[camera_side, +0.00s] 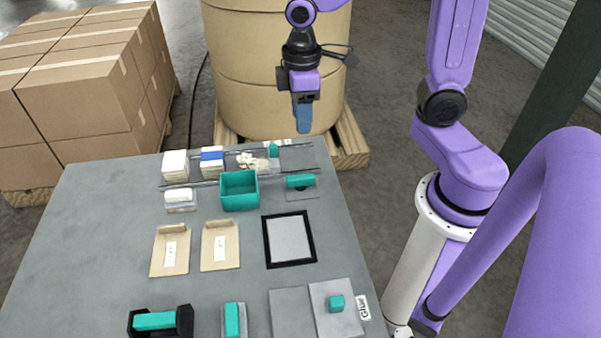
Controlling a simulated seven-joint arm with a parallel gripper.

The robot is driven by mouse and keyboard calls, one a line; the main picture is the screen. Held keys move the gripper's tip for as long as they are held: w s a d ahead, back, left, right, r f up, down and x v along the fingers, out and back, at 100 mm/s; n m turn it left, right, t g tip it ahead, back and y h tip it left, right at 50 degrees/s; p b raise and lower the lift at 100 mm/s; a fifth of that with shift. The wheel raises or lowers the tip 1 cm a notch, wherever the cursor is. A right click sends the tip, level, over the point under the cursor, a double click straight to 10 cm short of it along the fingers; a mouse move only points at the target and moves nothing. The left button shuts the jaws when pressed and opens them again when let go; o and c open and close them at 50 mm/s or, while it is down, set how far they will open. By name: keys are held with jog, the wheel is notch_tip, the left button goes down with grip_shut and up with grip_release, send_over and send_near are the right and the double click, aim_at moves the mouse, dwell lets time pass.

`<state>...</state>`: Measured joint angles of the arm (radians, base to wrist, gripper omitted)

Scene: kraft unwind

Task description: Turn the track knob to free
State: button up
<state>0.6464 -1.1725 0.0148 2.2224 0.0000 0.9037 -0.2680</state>
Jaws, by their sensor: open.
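Several teal parts sit on the grey table (90,240), and I cannot tell for certain which one is the track knob. A small teal block (273,150) is at the back right by the rails. A teal cylinder-like piece (300,181) lies just in front of the rails. A teal cube (337,303) sits on a grey plate at the front right, next to a label reading "Glue" (363,307). No track or free marking is readable. My gripper (303,122) points down with blue fingers, above the table's back right edge, apart from all of these. It appears empty.
Two tan trays (170,250), a black frame (266,245) and a black-and-teal tool (160,321) are nearer. A big kraft roll (232,100) stands behind. The table's left side is clear.

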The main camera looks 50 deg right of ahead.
aim_at(301, 177)
notch_tip(301, 177, down, 17)
jog(key=shift+w+f, duration=0.15)
jog(key=shift+f, duration=0.05)
dwell(0.7)
jog(key=shift+c, duration=0.3)
grip_shut()
